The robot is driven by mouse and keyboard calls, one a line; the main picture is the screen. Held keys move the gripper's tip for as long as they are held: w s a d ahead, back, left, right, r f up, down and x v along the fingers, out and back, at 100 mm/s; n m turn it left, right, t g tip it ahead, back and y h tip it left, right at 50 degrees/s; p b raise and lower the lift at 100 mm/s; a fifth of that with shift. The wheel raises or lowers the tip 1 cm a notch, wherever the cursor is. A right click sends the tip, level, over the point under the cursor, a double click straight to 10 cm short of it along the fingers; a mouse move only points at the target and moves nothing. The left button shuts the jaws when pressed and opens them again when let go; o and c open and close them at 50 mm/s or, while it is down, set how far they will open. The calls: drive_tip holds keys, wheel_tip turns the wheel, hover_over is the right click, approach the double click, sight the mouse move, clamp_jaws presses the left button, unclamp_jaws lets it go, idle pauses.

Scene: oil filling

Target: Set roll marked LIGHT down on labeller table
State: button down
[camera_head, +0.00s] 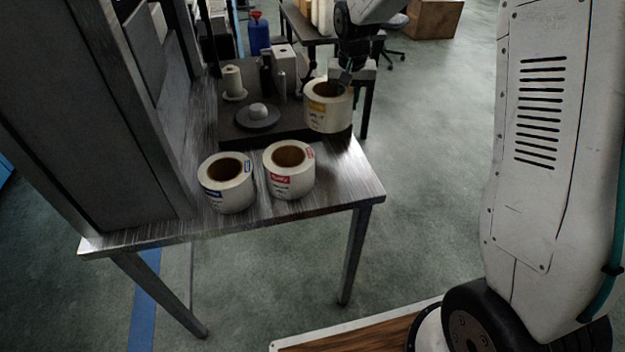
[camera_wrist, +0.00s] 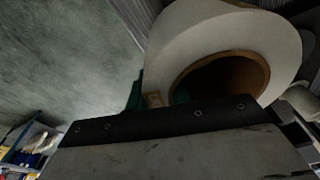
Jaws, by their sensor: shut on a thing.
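A white label roll with a yellow label (camera_head: 328,112) is in my gripper (camera_head: 344,80), at the right edge of the labeller table (camera_head: 335,180). Its print is too small to read. In the wrist view the roll (camera_wrist: 205,35) fills the upper right, its brown core facing me, and my gripper (camera_wrist: 175,115) is shut on its wall. The roll is upright; I cannot tell whether its underside touches the dark plate below or hangs just above it. Two more white rolls stand upright at the table's front, one with a blue label (camera_head: 227,190) and one with a red label (camera_head: 289,178).
A dark labeller plate (camera_head: 235,132) carries a grey disc (camera_head: 257,118), a spindle with a small white roll (camera_head: 233,82) and upright posts. A tall grey cabinet (camera_head: 90,110) stands on the left. Bare metal shows right of the red-labelled roll. Another table stands behind.

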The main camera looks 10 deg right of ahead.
sight(338, 122)
drive_tip(key=shift+n, duration=0.7)
drive_tip(key=s+a, duration=0.2)
drive_tip(key=s+a+r, duration=0.1)
drive_tip(key=s+a, duration=0.1)
drive_tip(key=s, duration=0.1)
drive_tip(key=shift+s, duration=0.1)
drive_tip(key=s+a+f+n, duration=0.1)
drive_tip(key=s+f, duration=0.2)
drive_tip(key=s, duration=0.6)
drive_tip(key=s+f+n, duration=0.1)
drive_tip(key=s+f, duration=0.2)
drive_tip(key=s, duration=0.5)
drive_tip(key=shift+y, duration=0.3)
drive_tip(key=w+d, duration=0.2)
drive_tip(key=w, duration=0.2)
drive_tip(key=w+d+f, duration=0.1)
drive_tip(key=w+d, duration=0.1)
drive_tip(key=w, duration=0.2)
drive_tip(key=w+d+f, duration=0.1)
drive_tip(key=w+d, duration=0.2)
drive_tip(key=w, duration=0.2)
drive_tip(key=shift+w+f, duration=0.1)
drive_tip(key=shift+f, duration=1.6)
drive_tip(key=c, duration=1.3)
unclamp_jaws()
drive_tip(key=shift+f, duration=0.15)
drive_tip(key=shift+o, duration=0.2)
